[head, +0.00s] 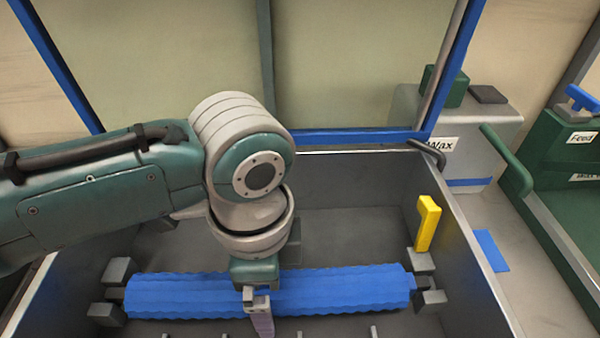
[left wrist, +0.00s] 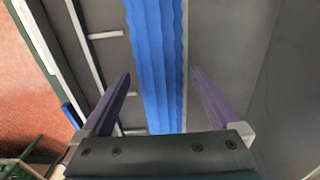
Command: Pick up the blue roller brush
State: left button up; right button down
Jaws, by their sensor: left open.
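The blue roller brush (head: 345,291) lies across the grey metal bin in the head view, its ends at grey brackets on both sides. It also shows in the left wrist view (left wrist: 157,40) as a ridged blue band running up the picture. My left gripper (head: 262,318) points down over the brush, left of its middle, and hides part of it. In the left wrist view my left gripper's purple fingers (left wrist: 160,75) are apart, one on each side of the brush, with nothing clamped. I cannot tell how far down beside the brush the fingertips reach. My right gripper is not in view.
Grey bin walls (head: 470,250) surround the brush. A yellow latch (head: 428,224) stands above the right-hand bracket (head: 421,262). A blue-framed window (head: 350,137) rises behind. A grey wax box (head: 470,130) and green feed unit (head: 565,150) stand outside at right.

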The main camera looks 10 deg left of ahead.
pick_arm(q)
jog(key=c, duration=1.4)
